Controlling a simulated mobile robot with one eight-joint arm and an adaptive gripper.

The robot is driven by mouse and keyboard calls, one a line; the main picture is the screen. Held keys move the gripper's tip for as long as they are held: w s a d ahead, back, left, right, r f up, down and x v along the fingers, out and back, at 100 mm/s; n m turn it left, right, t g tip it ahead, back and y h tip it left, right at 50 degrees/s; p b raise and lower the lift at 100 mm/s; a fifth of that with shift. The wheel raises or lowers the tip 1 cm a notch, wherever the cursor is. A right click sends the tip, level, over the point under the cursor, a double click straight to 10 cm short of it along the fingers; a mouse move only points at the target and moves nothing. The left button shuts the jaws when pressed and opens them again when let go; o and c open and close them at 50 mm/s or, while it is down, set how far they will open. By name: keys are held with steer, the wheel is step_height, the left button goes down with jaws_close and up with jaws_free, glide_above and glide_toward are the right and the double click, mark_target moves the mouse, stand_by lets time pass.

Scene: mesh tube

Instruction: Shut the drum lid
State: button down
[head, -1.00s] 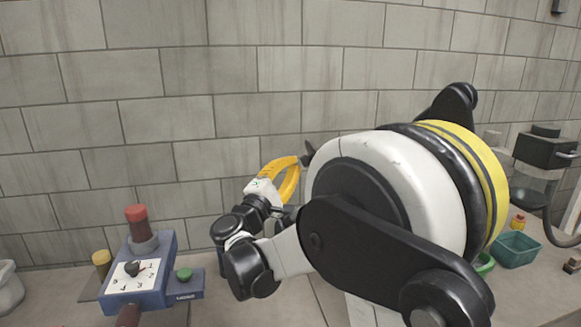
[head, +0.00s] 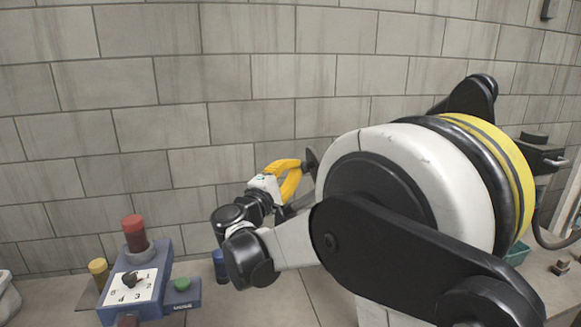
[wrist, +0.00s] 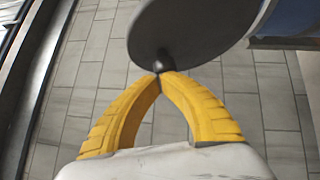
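A dark grey round disc (wrist: 195,28), which looks like the drum lid, fills the top middle of the wrist view. It has a short dark knob (wrist: 160,63) on its near face. My gripper (wrist: 160,75) has yellow fingers whose tips meet at this knob and appear closed on it. In the head view my gripper (head: 302,165) reaches away beyond my arm, with the disc (head: 311,160) seen nearly edge-on at its tips. No drum body can be made out for certain; my arm hides much of the right side.
A blue box (head: 130,290) with a numbered dial, a red-topped post (head: 134,232) and a green button (head: 182,284) stands at left. A blue object (head: 220,265) shows behind my arm. A teal bin (head: 517,253) is partly hidden at right. The block wall (head: 230,80) is behind.

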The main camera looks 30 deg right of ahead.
steer(key=d+r+m+y+p, duration=0.1)
steer(key=d+p, duration=0.1)
steer(key=s+d+r+m+g+y+p, duration=0.1)
steer(key=d+p, duration=0.1)
steer(key=s+d+r+m+g+p, duration=0.1)
steer(key=d+p, duration=0.1)
steer(key=p, duration=0.1)
steer(key=shift+d+r+m+y, duration=0.25)
steer(key=shift+r+m+y, duration=0.05)
steer(key=shift+r+y, duration=0.1)
steer(key=s+d+f+m+y, duration=0.2)
steer(key=d+f+y, duration=0.3)
steer(key=d, duration=0.3)
steer(key=s+d+f+m+y+p, duration=0.1)
steer(key=d+f+m+y, duration=0.3)
steer(key=d, duration=0.5)
steer(key=shift+s+f+m+y+p, duration=0.3)
steer(key=shift+s+f+y, duration=0.3)
steer(key=shift+s+y, duration=0.25)
steer(key=shift+d, duration=0.1)
